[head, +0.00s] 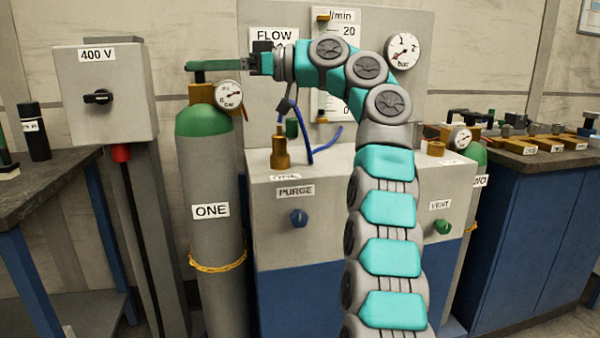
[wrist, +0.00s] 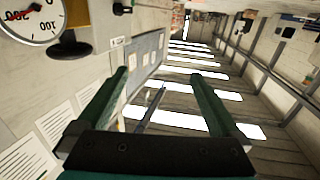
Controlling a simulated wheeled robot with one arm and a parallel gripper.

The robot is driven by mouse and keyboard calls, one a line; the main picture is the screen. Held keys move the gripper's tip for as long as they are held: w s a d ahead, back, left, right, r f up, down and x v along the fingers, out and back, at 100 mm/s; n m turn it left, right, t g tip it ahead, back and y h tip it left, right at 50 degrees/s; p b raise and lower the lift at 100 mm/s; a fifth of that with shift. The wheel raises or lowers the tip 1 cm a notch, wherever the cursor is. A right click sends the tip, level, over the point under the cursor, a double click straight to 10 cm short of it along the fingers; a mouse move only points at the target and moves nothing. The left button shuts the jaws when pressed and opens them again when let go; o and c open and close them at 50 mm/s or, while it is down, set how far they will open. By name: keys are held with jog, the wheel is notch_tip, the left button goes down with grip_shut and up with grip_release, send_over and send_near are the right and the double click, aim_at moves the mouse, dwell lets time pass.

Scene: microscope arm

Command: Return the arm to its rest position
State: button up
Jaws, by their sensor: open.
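My arm rises in front of the panel in the head view and bends left at the top. My gripper (head: 192,66) points left, level with the top of the gas cylinder marked ONE (head: 211,165), and its green fingers overlap the valve area there. Whether they touch it cannot be told. In the wrist view my gripper (wrist: 160,76) has its two green fingers spread wide, with nothing held between them.
A pressure gauge (head: 229,94) sits close below my gripper. The 400 V box (head: 103,90) stands to the left. The flow panel (head: 440,40) and purge cabinet (head: 290,240) are behind my arm. Benches stand at left (head: 60,165) and right (head: 530,220).

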notch_tip(320, 180, down, 5)
jog(key=w+d+m+t+h, duration=0.2)
jog(key=w+d+m+h, duration=0.1)
jog(key=m, duration=0.4)
jog(key=s+d+f+m+g+h, duration=0.1)
jog(key=s+d+f+m+h, duration=0.25)
jog(key=s+f, duration=0.55)
jog(key=s+d+f+m+h, duration=0.3)
jog(key=s+d+f+h, duration=0.15)
jog(key=f, duration=0.85)
jog(key=s+d+f+m+g+h, duration=0.1)
jog(key=s+d+f+h, duration=0.1)
jog(key=s+d+f, duration=0.4)
jog(key=s+d+f+m+g+h, duration=0.1)
jog(key=s+d+f, duration=0.6)
jog(key=s, duration=0.7)
jog(key=s+d+f+m+g+h, duration=0.1)
jog(key=s+d+f+g+h, duration=0.1)
jog(key=s+d+f+h, duration=0.2)
jog(key=s+d+f, duration=0.3)
jog(key=s+f, duration=0.2)
jog(key=s, duration=0.2)
jog(key=shift+d+f+m, duration=0.25)
jog(key=shift+m, duration=0.1)
